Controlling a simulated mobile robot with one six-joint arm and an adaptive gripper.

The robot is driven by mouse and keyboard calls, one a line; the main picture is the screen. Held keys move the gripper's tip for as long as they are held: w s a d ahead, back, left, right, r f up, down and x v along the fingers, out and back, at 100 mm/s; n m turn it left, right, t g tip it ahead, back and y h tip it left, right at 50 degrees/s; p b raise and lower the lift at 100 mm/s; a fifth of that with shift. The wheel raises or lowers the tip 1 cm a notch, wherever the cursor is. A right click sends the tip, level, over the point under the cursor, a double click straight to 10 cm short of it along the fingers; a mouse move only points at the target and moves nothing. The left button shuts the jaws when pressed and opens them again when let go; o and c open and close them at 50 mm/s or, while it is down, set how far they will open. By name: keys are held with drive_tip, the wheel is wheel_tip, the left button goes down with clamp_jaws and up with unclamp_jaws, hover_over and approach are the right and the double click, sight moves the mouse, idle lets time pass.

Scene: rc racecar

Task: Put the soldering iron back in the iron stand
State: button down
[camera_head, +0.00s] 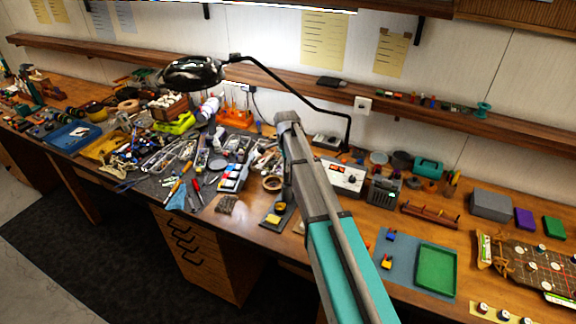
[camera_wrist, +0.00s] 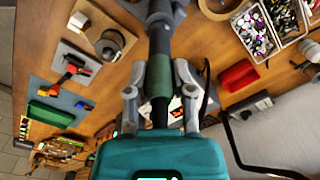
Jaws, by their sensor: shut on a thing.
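I cannot see the iron's tip. In the head view my arm hides the gripper and the iron. I cannot pick out the iron stand with certainty. A round dark cup-like thing (camera_wrist: 110,45) sits on a tan plate left of the gripper in the wrist view, and may be it.
The blue mat with a green tray (camera_head: 436,268) lies right of my arm. A white meter box (camera_head: 342,175) stands behind it. A black lamp (camera_head: 195,72) arches over the cluttered left half of the bench. A red container (camera_wrist: 238,75) is right of the gripper.

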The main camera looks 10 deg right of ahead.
drive_tip(key=shift+f+b, duration=0.35)
drive_tip(key=shift+f, duration=0.05)
drive_tip(key=shift+c, duration=2)
unclamp_jaws()
drive_tip(key=o, duration=0.4)
drive_tip(key=shift+w+r, duration=0.1)
drive_tip(key=shift+r, duration=0.1)
drive_tip(key=shift+r+p, duration=4.35)
drive_tip(key=shift+p, duration=0.2)
drive_tip(key=shift+f, duration=0.1)
